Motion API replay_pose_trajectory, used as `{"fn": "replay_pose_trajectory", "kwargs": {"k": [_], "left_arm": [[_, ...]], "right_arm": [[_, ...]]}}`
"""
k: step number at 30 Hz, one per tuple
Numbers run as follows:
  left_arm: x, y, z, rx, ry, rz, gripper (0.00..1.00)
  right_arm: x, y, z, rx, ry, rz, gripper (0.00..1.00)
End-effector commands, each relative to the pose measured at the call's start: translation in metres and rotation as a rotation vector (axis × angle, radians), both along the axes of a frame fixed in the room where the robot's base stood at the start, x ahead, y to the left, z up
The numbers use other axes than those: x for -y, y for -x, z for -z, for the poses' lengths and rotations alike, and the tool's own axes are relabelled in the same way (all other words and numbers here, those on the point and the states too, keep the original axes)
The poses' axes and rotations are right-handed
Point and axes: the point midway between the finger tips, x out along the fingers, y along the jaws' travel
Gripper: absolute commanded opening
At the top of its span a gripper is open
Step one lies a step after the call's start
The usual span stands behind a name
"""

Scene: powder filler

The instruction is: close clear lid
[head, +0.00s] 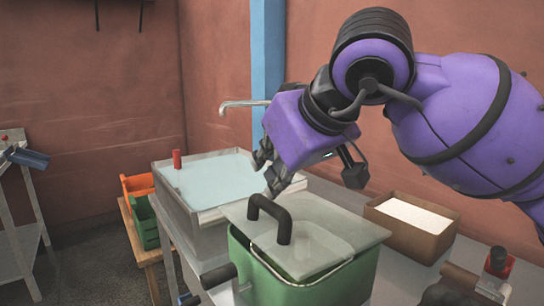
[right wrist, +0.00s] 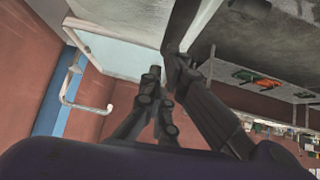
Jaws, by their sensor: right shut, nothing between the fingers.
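A pale blue, see-through-looking panel (head: 215,178), which I take as the clear lid, lies over a metal-framed box (head: 185,222) left of centre in the head view. A red knob (head: 176,158) stands at its left edge. The panel also shows at the upper left in the right wrist view (right wrist: 118,48). My right gripper (head: 268,168) is shut and empty at the panel's right edge; I cannot tell whether it touches. Its dark fingers also show in the right wrist view (right wrist: 168,76). My left gripper is not in view.
A green container (head: 310,285) with a flat grey lid (head: 325,240) and black handle (head: 270,213) stands in front. A brown box (head: 420,235) of white material is to its right. A metal tap (head: 243,103) is behind the panel. Orange (head: 137,184) and green bins (head: 146,222) sit left.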

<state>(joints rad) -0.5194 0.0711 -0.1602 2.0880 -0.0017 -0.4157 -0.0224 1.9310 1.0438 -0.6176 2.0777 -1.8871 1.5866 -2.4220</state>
Motion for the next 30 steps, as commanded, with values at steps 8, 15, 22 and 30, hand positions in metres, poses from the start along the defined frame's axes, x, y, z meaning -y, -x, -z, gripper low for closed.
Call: {"fn": "replay_pose_trajectory", "kwargs": {"k": [8,15,22,30], "left_arm": [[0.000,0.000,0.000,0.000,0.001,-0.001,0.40],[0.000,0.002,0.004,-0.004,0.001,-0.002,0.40],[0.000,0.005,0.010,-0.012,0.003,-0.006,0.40],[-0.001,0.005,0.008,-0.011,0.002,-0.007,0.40]], "right_arm": [[0.000,0.000,0.001,0.001,-0.001,0.000,0.00],[-0.006,0.005,0.014,-0.001,0.001,-0.003,0.00],[-0.014,0.010,0.034,0.000,-0.001,-0.001,0.00],[-0.014,0.010,0.032,0.000,0.000,0.000,0.00]]}}
